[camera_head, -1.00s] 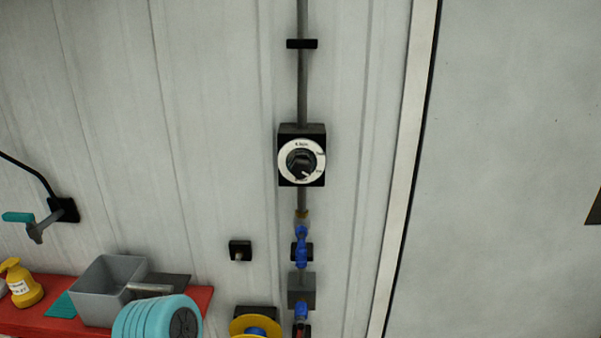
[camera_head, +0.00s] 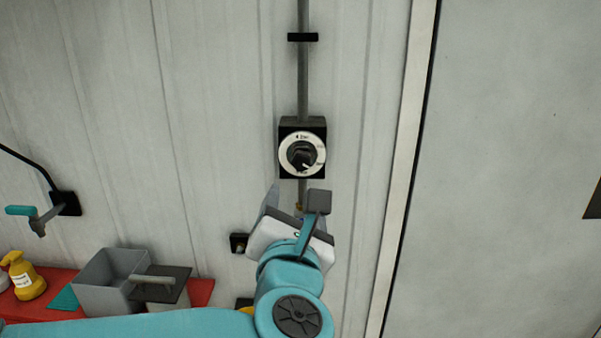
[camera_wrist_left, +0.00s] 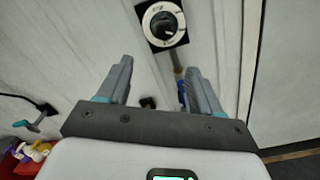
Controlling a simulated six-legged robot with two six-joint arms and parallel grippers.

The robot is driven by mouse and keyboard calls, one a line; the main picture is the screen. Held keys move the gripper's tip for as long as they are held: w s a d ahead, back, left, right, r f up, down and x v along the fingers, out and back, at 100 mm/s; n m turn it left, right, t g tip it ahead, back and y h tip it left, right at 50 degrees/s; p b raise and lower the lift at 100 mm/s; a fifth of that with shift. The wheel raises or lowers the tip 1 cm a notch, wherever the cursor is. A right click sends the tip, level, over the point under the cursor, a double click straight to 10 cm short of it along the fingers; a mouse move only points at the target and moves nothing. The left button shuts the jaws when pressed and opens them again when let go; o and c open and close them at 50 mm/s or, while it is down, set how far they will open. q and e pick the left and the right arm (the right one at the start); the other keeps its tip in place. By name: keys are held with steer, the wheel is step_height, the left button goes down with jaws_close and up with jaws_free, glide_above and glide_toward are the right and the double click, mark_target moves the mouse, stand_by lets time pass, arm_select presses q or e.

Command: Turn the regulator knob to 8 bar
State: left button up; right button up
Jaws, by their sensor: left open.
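The regulator knob (camera_head: 301,155) is a black knob on a white round dial, set in a black square box on the wall. Its white mark points down and to the right; the dial lettering is too small to read surely. In the left wrist view the knob (camera_wrist_left: 164,24) shows at the top, ahead of the fingers. My left gripper (camera_head: 294,198) is just below the regulator box in the head view, apart from the knob. In the left wrist view the left gripper (camera_wrist_left: 158,82) has its fingers spread with nothing between them. My right gripper is not in view.
A grey pipe (camera_head: 303,80) runs up the wall from the regulator. A red shelf (camera_head: 201,292) with a grey bin (camera_head: 95,290) and a yellow bottle (camera_head: 25,278) stands at lower left. A tap (camera_head: 38,222) is at left. The wall around the dial is clear.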

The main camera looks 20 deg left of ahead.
mark_target(301, 164)
arm_select(q)
steer(key=p+x, duration=0.1)
steer(key=x, duration=0.4)
steer(key=p+x, duration=0.1)
steer(key=x, duration=0.4)
steer(key=p+x, duration=0.2)
steer(key=x, duration=0.3)
steer(key=shift+w+d, duration=0.25)
steer(key=shift+d, duration=0.05)
steer(key=shift+w+a+f, duration=0.1)
steer(key=shift+w, duration=0.4)
steer(key=c, duration=1.1)
